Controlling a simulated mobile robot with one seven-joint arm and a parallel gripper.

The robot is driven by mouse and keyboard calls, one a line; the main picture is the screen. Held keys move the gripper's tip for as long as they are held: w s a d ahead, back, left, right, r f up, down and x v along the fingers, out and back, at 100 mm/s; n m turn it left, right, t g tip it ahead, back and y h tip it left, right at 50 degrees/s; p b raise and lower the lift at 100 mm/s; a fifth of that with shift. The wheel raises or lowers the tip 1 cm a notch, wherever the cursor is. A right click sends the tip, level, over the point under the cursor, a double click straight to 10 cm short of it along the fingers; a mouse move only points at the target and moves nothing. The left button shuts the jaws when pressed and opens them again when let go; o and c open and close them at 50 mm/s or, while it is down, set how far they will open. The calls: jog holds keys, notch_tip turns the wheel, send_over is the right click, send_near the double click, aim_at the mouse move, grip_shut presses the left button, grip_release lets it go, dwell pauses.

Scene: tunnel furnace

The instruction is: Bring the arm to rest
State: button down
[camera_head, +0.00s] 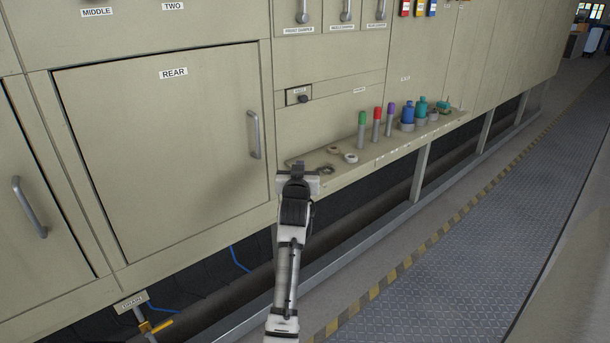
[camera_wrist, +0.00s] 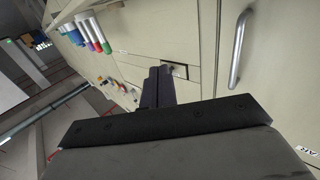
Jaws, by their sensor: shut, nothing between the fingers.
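My gripper (camera_head: 298,168) is at the end of my arm, in front of the left end of the narrow shelf in the head view. In the wrist view its dark fingers (camera_wrist: 158,82) are together with nothing between them. They point toward the beige cabinet front, near a small framed knob (camera_wrist: 174,70). The same knob (camera_head: 303,99) shows above the gripper in the head view. My arm reaches up from the bottom of the head view. I cannot tell whether the gripper touches the shelf edge.
The shelf (camera_head: 437,130) carries several capped cylinders and bottles, and small round pieces (camera_head: 350,158). The REAR door (camera_head: 160,150) is shut, with its metal handle (camera_head: 254,135) left of my gripper. A yellow valve handle (camera_head: 156,327) is low left. The walkway (camera_head: 470,235) at right is clear.

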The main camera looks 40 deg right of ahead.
jog(key=shift+s, duration=1.05)
